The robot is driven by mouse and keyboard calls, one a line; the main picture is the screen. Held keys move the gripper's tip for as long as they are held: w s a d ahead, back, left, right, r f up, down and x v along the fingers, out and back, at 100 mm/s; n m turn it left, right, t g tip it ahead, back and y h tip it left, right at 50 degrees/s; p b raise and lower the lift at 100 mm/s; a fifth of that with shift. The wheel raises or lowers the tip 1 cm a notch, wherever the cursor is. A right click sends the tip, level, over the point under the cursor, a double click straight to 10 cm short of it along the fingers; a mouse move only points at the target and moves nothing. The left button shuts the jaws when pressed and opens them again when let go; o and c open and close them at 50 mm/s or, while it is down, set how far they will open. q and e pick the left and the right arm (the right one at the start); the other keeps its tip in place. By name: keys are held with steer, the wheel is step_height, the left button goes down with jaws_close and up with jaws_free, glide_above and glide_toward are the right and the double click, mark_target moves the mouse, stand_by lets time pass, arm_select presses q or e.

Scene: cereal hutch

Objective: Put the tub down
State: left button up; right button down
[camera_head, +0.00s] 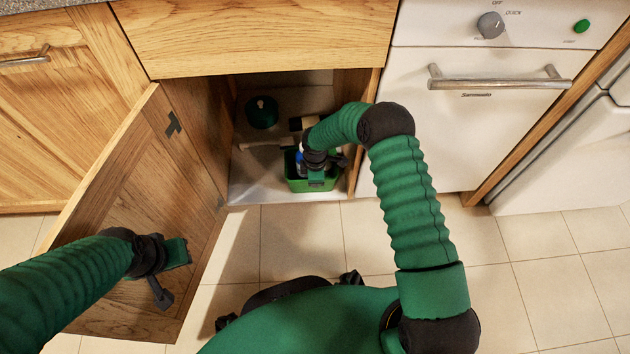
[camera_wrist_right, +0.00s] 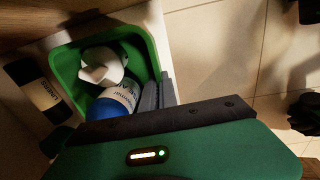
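The green tub (camera_head: 322,185) is inside the open cabinet, at the front right of its floor. In the right wrist view the tub (camera_wrist_right: 152,58) holds a white-topped bottle (camera_wrist_right: 103,66) and a blue and white bottle (camera_wrist_right: 115,103). My right gripper (camera_head: 317,172) reaches down over the tub. Its grey fingers (camera_wrist_right: 158,97) are close together at the tub's side wall and appear shut on it. I cannot tell whether the tub's base touches the cabinet floor. My left gripper (camera_head: 172,270) is in front of the open door's inner face; its finger opening is unclear.
The cabinet door (camera_head: 130,210) stands open at the left. A dark green round object (camera_head: 262,112) is at the back of the cabinet. A dark bottle (camera_wrist_right: 38,88) lies or stands beside the tub. The cabinet floor (camera_head: 255,178) is clear left of the tub.

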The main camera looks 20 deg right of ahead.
steer(key=c, duration=1.7)
jaws_free()
steer(key=s+r+m+p, duration=0.3)
steer(key=s+r, duration=0.1)
steer(key=r, duration=0.8)
steer(key=s+r+m+p, duration=0.3)
steer(key=s+r+p, duration=0.15)
steer(key=r, duration=0.75)
steer(key=s+r+m, duration=0.2)
steer(key=s+m, duration=0.1)
steer(key=s, duration=0.1)
steer(key=s+r+m+t, duration=0.1)
steer(key=s+r+m, duration=0.1)
steer(key=s, duration=0.3)
steer(key=s+r+m, duration=0.3)
steer(key=s, duration=0.1)
steer(key=shift+s+d+m+t+b, duration=0.25)
steer(key=shift+m+t+b, duration=0.1)
steer(key=shift+m+t, duration=0.05)
